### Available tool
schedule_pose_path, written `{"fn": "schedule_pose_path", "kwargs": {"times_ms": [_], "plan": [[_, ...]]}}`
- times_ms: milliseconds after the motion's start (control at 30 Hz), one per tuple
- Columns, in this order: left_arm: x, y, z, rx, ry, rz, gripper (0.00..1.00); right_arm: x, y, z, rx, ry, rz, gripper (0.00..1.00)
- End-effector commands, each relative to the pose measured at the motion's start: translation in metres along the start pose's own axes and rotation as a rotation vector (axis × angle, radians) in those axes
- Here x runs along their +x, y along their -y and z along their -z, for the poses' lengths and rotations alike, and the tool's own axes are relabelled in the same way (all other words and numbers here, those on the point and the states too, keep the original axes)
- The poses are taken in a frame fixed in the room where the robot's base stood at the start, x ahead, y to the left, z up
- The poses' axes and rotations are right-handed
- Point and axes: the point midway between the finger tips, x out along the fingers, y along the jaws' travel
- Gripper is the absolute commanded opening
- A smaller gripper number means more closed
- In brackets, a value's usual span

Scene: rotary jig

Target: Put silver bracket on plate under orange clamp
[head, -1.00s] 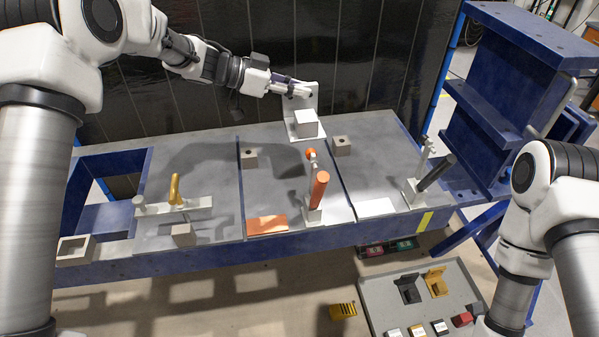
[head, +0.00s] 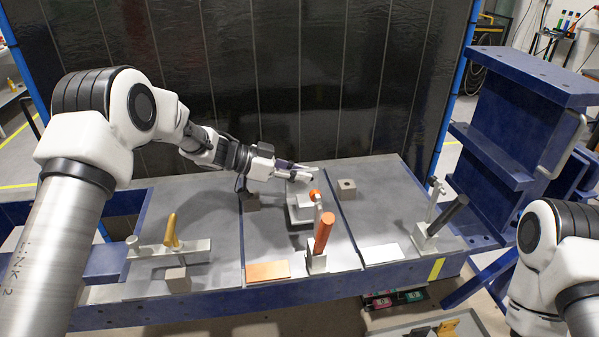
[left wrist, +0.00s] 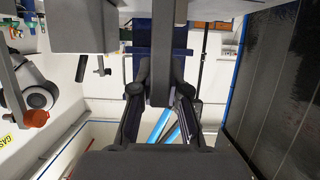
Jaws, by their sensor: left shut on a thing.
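The silver bracket (head: 301,211), an upright sheet with a foot and a block, is behind the orange clamp (head: 323,234) in the head view. My left gripper (head: 312,173) is shut on its upright sheet from above left. I cannot tell whether the foot touches the grey middle plate (head: 265,235). The orange clamp's tip partly overlaps the bracket's right side. In the left wrist view, the bracket's sheet (left wrist: 160,60) stands edge-on between the fingers, its block (left wrist: 82,27) at upper left. The clamp's orange tip (left wrist: 35,118) shows at left. My right gripper is out of frame.
A clamp with a yellow handle (head: 171,232) stands on the left and one with a black handle (head: 442,221) on the right. Small grey blocks (head: 346,188) flank the bracket. An orange patch (head: 268,271) lies at the front. A dark panel (head: 290,80) closes off the back.

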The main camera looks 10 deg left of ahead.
Motion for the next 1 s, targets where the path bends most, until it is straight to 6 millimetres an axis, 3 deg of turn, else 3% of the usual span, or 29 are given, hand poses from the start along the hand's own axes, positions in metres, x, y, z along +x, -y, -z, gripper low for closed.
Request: {"fn": "schedule_pose_path", "kwargs": {"times_ms": [700,733,800,1000], "plan": [[0.005,0.000,-0.012,-0.001,-0.001,0.000,0.00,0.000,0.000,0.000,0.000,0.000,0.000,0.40],[0.006,0.000,-0.014,-0.002,0.000,-0.001,0.17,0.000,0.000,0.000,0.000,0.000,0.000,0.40],[0.006,-0.001,-0.015,-0.004,0.001,-0.001,0.39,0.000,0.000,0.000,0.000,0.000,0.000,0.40],[0.007,-0.002,-0.017,-0.008,0.003,-0.003,0.39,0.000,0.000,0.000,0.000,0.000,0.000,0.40]]}}
